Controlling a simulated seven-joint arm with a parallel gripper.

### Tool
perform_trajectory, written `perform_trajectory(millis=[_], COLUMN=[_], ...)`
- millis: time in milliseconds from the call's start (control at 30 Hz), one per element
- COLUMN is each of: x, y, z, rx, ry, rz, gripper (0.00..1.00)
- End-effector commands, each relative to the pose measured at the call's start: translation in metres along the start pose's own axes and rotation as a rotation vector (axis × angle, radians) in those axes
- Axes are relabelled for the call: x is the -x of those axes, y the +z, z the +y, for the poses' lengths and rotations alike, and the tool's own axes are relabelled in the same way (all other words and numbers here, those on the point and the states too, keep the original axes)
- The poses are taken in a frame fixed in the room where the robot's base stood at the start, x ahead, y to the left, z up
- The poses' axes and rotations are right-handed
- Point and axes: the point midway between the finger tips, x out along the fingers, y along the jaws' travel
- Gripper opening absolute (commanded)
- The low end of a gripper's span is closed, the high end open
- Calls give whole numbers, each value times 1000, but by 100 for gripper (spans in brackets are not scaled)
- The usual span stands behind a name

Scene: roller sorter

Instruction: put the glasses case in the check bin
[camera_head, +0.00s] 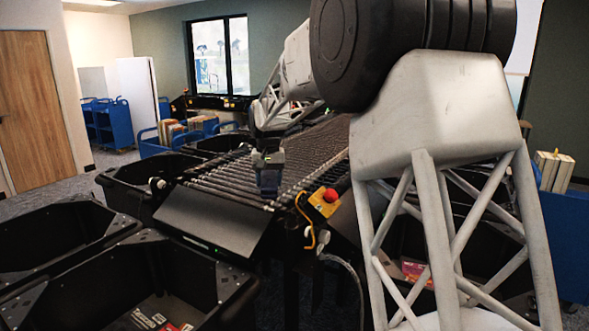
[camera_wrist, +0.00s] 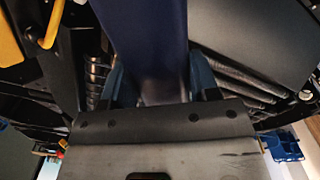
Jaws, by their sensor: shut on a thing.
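The glasses case, a dark blue elongated thing, shows in the wrist view (camera_wrist: 150,40) and, small, in the head view (camera_head: 269,182). My gripper (camera_head: 268,160) is shut on it, with one finger on each side in the wrist view (camera_wrist: 157,82). The case hangs below the fingers over the near end of the roller conveyor (camera_head: 240,172); I cannot tell whether it touches the rollers. No readable label shows which bin is the check bin.
Black bins stand at the left (camera_head: 50,235), at the front left (camera_head: 130,262) with books inside, and beside the conveyor (camera_head: 130,190). A red stop button on a yellow box (camera_head: 325,200) sits at the conveyor's near end. Blue carts (camera_head: 105,122) stand farther back.

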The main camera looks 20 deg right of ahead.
Motion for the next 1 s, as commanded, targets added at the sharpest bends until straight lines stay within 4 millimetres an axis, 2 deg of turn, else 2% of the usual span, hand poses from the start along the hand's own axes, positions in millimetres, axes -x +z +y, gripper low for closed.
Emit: perform_trajectory(millis=[100, 400, 667, 1000], x=[-11, -39, -62, -92], y=[12, 48, 86, 144], z=[-34, -111, -174, -248], rx=[67, 233, 375, 563], ry=[0, 0, 0, 0], rz=[0, -1, 0, 0], gripper=[30, 30, 30, 30])
